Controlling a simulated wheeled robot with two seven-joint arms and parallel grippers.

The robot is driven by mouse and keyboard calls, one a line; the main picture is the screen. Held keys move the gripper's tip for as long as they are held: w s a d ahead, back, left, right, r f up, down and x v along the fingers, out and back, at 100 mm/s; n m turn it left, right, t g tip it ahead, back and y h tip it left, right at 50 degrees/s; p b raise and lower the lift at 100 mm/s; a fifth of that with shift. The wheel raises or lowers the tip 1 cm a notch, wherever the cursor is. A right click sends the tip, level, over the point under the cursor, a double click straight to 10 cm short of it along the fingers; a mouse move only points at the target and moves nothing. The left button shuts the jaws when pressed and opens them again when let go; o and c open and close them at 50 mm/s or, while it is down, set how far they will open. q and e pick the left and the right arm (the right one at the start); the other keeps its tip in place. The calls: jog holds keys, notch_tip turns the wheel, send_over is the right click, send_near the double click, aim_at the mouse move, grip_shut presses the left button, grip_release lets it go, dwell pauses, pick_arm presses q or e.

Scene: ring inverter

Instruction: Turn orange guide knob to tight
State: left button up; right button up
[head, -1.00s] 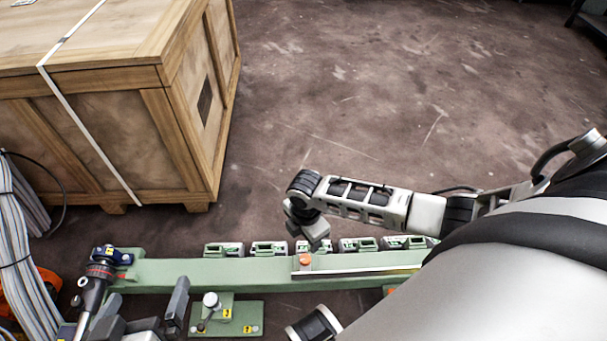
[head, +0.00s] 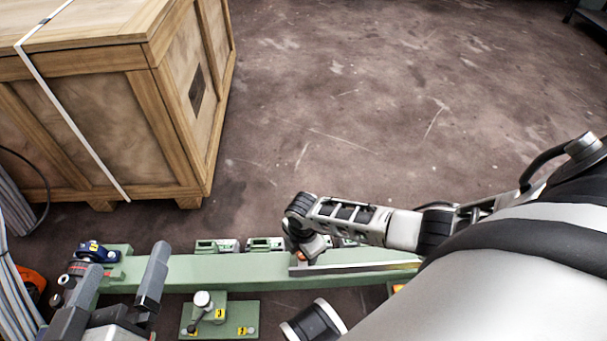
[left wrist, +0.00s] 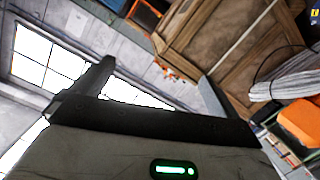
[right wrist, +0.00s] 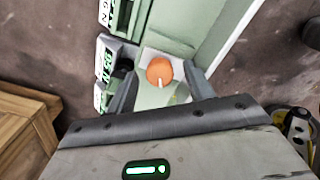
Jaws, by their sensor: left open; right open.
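The orange guide knob (right wrist: 160,69) is round with a small white pointer mark and sits on a pale plate on the green beam. In the right wrist view it lies between the fingertips of my right gripper (right wrist: 160,78), which is open. I cannot tell whether the fingers touch it. In the head view my right gripper (head: 306,246) points down over the knob (head: 301,257) and partly hides it. My left gripper (head: 126,264) is open and empty, in front of the beam's left end. It also shows open in the left wrist view (left wrist: 155,78).
The green beam (head: 220,269) runs across the front, with several green-and-white units along its far side. A green base plate with a white-knobbed lever (head: 203,300) lies nearer. A wooden crate (head: 90,130) stands at the back left, cables at the left edge. The floor behind is clear.

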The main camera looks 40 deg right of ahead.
jog(key=c, duration=1)
jog(key=shift+o, duration=0.2)
